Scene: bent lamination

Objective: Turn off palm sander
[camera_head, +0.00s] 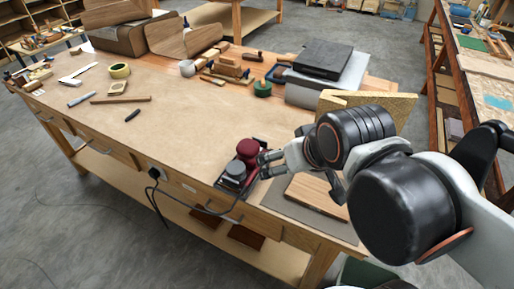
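The palm sander (240,168) stands on the front edge area of the workbench. It has a dark red rounded top and a dark grey and black lower part at its left. A black cord runs from it over the bench's front edge to an outlet (155,172). My gripper (264,164) is just right of the sander, its fingers pointing left at the red body. The fingertips look apart, with nothing seen between them. Whether a fingertip touches the sander is unclear. The sander's switch cannot be made out, and its right side is partly hidden by my fingers.
The workbench (175,125) has clear room left of the sander. A wooden board (316,196) lies under my arm at the right.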

